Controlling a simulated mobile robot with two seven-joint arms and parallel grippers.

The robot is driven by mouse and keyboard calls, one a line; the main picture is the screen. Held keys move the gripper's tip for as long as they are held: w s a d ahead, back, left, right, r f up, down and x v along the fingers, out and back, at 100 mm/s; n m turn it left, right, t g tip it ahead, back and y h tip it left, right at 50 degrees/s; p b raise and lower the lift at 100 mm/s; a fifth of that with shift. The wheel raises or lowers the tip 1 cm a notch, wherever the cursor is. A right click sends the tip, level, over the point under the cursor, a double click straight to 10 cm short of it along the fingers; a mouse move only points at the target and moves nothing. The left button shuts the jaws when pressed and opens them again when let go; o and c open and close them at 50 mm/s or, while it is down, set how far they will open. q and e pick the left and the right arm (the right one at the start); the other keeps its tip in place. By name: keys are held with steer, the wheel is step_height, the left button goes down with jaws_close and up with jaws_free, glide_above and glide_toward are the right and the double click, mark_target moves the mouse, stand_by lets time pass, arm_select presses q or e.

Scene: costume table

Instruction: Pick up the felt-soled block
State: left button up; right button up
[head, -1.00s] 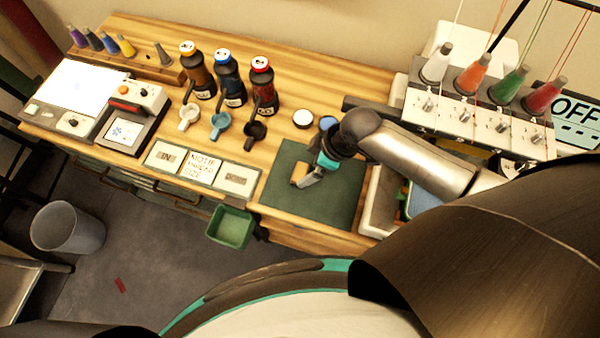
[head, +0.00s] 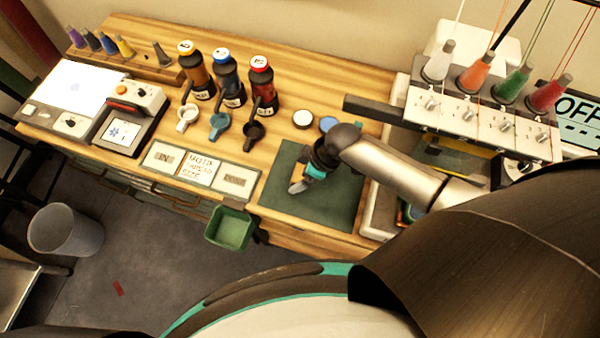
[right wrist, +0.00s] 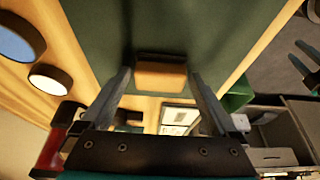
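The felt-soled block (right wrist: 160,76) shows in the right wrist view as a small orange-brown wooden block with a dark strip along its far edge. It is over the dark green mat (head: 325,208), near the mat's left edge. My right gripper (right wrist: 160,72) is open, with one finger on each side of the block and only a narrow gap at each tip. Contact with the block is not clear.
Two round lidded pots (head: 303,119) stand behind the mat. Label tiles (head: 200,167) lie to its left, with a green bin (head: 230,230) at the table's front edge. Bottles and scoops stand further back. A thread machine (head: 480,118) is at right, behind my arm.

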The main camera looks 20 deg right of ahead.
steer(key=c, duration=1.2)
steer(key=shift+o, duration=0.2)
step_height(320, 180, up, 20)
steer(key=p, duration=0.4)
